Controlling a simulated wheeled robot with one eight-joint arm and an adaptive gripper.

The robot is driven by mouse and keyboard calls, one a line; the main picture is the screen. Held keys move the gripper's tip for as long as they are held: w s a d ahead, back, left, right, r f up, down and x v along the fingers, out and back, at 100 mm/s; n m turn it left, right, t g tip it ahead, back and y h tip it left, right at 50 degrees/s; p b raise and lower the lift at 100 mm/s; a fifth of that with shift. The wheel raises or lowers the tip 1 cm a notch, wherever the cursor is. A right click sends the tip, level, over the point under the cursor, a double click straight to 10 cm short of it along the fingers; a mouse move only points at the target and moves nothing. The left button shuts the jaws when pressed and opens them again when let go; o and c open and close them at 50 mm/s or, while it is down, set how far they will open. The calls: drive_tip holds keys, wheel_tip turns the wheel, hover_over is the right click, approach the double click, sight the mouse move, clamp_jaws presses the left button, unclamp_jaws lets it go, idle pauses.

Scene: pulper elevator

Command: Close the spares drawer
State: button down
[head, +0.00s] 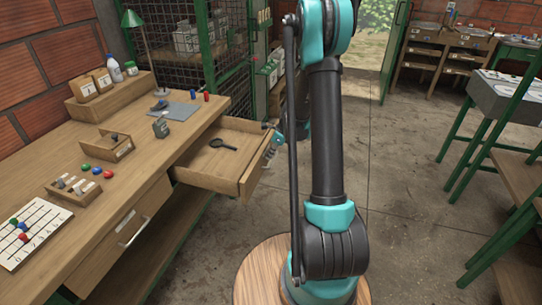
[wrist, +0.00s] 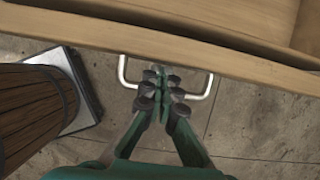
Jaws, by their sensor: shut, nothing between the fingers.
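The spares drawer (head: 215,178) is wooden and stands pulled out from the workbench, with a dark magnifier-shaped item (head: 223,144) lying inside. In the wrist view its front edge (wrist: 230,62) crosses the top of the picture, with a pale metal U-shaped handle (wrist: 208,90) on it. My gripper (wrist: 161,80) is shut and empty, its fingertips within the outline of the handle, close to the drawer front. I cannot tell whether they touch it. In the head view my gripper (head: 270,152) is at the drawer's front, partly hidden behind my arm.
The workbench (head: 60,150) holds small boxes, coloured knobs and a number board (head: 30,235). A second drawer (head: 125,225) below the bench top looks shut. A green mesh cage (head: 180,45) stands behind. Bare concrete floor (head: 400,160) lies to the right, with green-legged tables beyond.

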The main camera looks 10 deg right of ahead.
drive_tip(key=w+a, duration=0.5)
drive_tip(key=a, duration=0.4)
drive_tip(key=w+a, duration=0.6)
drive_tip(key=a, duration=0.4)
drive_tip(key=w+a, duration=0.5)
drive_tip(key=a, duration=0.4)
drive_tip(key=shift+w+a, duration=0.15)
drive_tip(key=shift+a, duration=0.05)
drive_tip(key=shift+a+r, duration=0.1)
